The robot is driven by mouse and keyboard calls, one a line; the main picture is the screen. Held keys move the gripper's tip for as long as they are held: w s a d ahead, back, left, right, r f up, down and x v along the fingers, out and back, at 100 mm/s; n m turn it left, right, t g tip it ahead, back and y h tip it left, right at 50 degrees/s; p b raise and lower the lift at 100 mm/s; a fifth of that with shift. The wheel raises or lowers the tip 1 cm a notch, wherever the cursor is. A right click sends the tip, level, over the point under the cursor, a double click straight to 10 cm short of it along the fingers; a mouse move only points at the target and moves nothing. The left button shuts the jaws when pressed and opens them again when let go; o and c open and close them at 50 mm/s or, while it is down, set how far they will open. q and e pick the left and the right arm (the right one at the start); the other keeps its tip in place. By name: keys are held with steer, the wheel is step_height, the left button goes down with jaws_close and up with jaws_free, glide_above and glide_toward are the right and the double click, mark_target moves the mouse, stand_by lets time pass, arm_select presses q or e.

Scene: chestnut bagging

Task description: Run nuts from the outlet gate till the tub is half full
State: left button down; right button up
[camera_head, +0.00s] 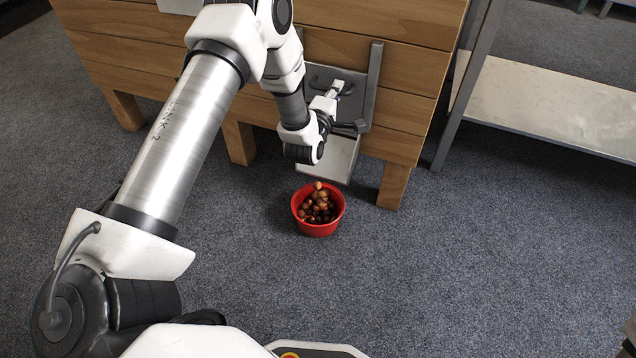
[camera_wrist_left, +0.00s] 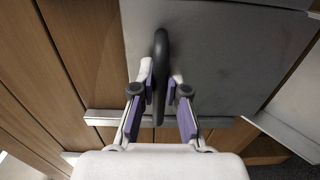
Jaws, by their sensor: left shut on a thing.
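The red tub (camera_head: 300,214) stands on the floor below the outlet's metal chute (camera_head: 338,160). Brown nuts (camera_head: 319,207) lie in it, and one nut (camera_head: 318,185) shows at its far rim, perhaps falling; the exact fill level is hard to judge. The grey outlet gate (camera_head: 359,88) sits between upright rails on the wooden bin. My left gripper (camera_head: 340,90) is at the gate. In the left wrist view, its fingers (camera_wrist_left: 160,98) are shut on the gate's dark handle (camera_wrist_left: 161,60), one on each side. My right gripper is out of view.
The wooden bin (camera_head: 400,68) stands on legs at the back. A metal shelf (camera_head: 555,100) with a post is at the right. The carpet around the tub is clear, and my left arm crosses the left side of the head view.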

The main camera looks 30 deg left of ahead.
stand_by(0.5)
arm_select(q)
step_height(320, 180, down, 3)
steer(key=b, duration=0.2)
steer(key=shift+f+b, duration=0.15)
steer(key=shift+b, duration=0.15)
steer(key=c, duration=0.9)
jaws_free()
steer(key=shift+s, duration=0.1)
steer(key=p+v, duration=0.2)
steer(key=v, duration=0.8)
steer(key=shift+d, duration=0.1)
